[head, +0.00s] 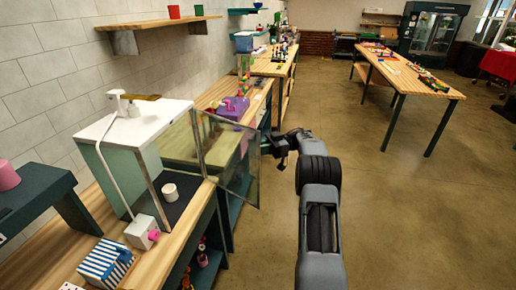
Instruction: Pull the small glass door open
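The small glass door (229,160) stands swung out from a white-topped glass cabinet (136,130) on the left counter. Its clear pane juts past the counter's edge over the floor. The cabinet's front is open, and a small white cup (170,192) stands on its dark floor. My gripper (266,146) is at the outer right edge of the door, very close to it. The gripper is small and dark here, so I cannot tell whether its fingers are open or shut, or whether they touch the door.
A white box with a pink knob (142,232) and a blue-striped box (105,262) sit on the near counter. A purple box (232,108) stands beyond the door. A long table (408,78) is at the back right. The floor between is clear.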

